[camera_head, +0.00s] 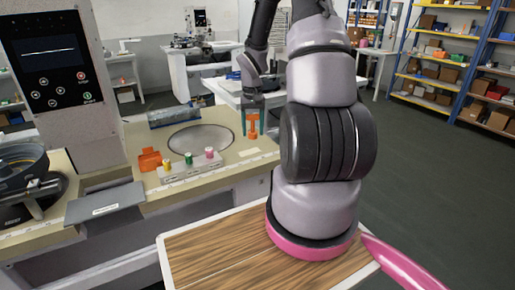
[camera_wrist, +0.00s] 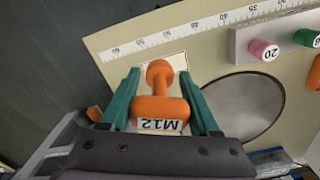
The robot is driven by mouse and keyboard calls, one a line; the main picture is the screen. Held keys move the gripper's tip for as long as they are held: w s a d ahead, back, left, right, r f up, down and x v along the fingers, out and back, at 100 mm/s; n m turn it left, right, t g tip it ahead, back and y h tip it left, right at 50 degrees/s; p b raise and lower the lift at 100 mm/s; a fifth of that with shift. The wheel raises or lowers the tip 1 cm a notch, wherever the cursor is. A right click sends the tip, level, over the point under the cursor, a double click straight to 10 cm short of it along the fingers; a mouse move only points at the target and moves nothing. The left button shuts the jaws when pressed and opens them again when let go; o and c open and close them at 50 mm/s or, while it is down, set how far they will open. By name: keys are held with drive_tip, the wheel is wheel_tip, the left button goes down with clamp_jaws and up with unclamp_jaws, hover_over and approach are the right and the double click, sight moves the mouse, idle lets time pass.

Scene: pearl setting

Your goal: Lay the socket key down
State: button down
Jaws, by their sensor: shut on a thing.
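The socket key (camera_head: 252,125) is orange and stands roughly upright near the right end of the beige bench top in the head view. In the wrist view the key (camera_wrist: 158,105) shows a white label reading M12 and a rounded far end. My gripper (camera_head: 252,113) is shut on it, with the teal fingers (camera_wrist: 158,85) on both sides of its body. The key's far end overlaps a pale outlined patch (camera_wrist: 178,61) on the bench top. I cannot tell whether the key touches the surface.
A round grey plate (camera_head: 200,138) lies left of the key. A block with coloured pegs (camera_head: 190,167), an orange holder (camera_head: 150,158) and a bluish tray (camera_head: 174,117) are nearby. A ruler strip (camera_head: 215,168) runs along the bench's front edge. My arm hides part of the right side.

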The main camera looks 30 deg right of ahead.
sight(252, 114)
wheel_tip(252, 114, down, 7)
drive_tip(key=shift+f, duration=0.15)
drive_tip(key=shift+f, duration=0.15)
drive_tip(key=shift+c, duration=0.6)
unclamp_jaws()
wheel_tip(252, 114, up, 13)
drive_tip(key=shift+a+f, duration=0.1)
drive_tip(key=shift+f, duration=0.1)
drive_tip(key=s+a+r+t, duration=0.2)
drive_tip(key=s+a+r, duration=0.2)
drive_tip(key=r, duration=0.5)
drive_tip(key=s+a+r+t+y, duration=0.1)
drive_tip(key=s+a+r, duration=0.3)
drive_tip(key=s+r, duration=0.5)
drive_tip(key=s+a+r+t+y, duration=0.1)
drive_tip(key=s+a+r+t, duration=0.3)
drive_tip(key=r, duration=0.6)
drive_tip(key=shift+s+a, duration=0.6)
drive_tip(key=shift+s, duration=0.65)
